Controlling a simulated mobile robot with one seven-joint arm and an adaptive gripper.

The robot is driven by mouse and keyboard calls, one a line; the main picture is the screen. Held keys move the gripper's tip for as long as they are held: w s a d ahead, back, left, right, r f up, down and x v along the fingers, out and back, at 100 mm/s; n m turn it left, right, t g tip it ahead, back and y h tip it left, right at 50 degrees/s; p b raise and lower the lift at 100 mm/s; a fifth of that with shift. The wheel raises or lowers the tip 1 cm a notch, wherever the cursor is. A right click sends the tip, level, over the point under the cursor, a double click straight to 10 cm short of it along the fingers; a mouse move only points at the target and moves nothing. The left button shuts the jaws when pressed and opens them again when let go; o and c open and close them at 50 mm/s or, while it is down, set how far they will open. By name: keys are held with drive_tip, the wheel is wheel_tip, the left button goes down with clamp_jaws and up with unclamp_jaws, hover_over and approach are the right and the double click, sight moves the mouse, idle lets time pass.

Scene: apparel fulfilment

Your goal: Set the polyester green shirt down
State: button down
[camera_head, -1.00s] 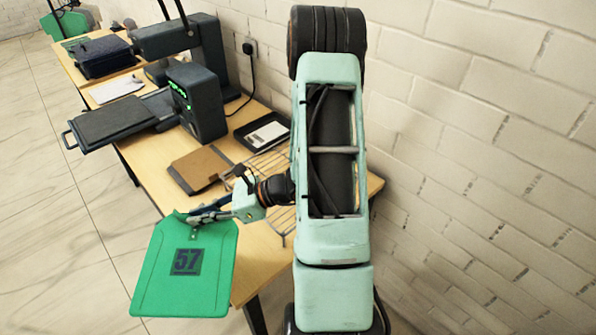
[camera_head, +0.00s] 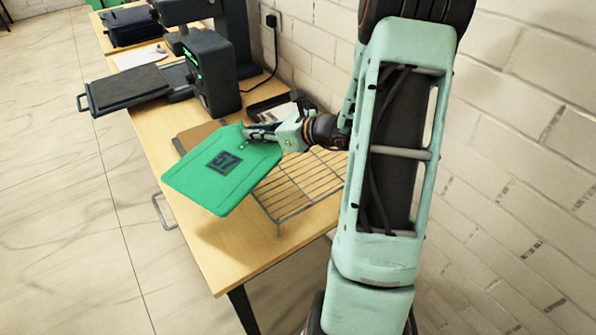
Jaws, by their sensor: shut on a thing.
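The green shirt (camera_head: 207,183) is a flat panel with a dark square print and number on it. My gripper (camera_head: 250,134) is shut on its upper right edge. The shirt is held out flat and slightly tilted above the wooden table (camera_head: 238,257), partly over the left part of a wire rack (camera_head: 303,185). A shadow shows on the table below its near edge, so it appears raised off the surface. The fingertips are small and partly hidden at the shirt's edge.
A heat press (camera_head: 212,70) with its dark platen (camera_head: 128,88) extended stands farther back. A brown board (camera_head: 196,134) lies partly behind the shirt, and a dark tray (camera_head: 272,104) sits near the wall. The table's near end is clear. A brick wall (camera_head: 520,130) runs along the right.

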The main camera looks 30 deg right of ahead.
drive_tip(key=w+d+r+m+t+h+b, duration=0.25)
drive_tip(key=d+r+m+h+b, duration=0.2)
drive_tip(key=d, duration=0.35)
drive_tip(key=b, duration=0.1)
hover_over(327, 148)
drive_tip(key=w+a, duration=0.1)
drive_tip(key=shift+g+h, duration=0.35)
drive_tip(key=shift+g, duration=0.1)
wheel_tip(327, 148, down, 7)
drive_tip(key=shift+a+r, duration=0.1)
drive_tip(key=shift+s+d+f, duration=0.3)
drive_tip(key=shift+d+f, duration=0.2)
drive_tip(key=shift+f, duration=0.1)
wheel_tip(327, 148, down, 4)
drive_tip(key=shift+s+d+r+b, duration=0.15)
drive_tip(key=shift+r+b, duration=0.1)
drive_tip(key=shift+b, duration=0.15)
drive_tip(key=c, duration=2)
unclamp_jaws()
drive_tip(key=p+v, duration=0.1)
drive_tip(key=v, duration=1.1)
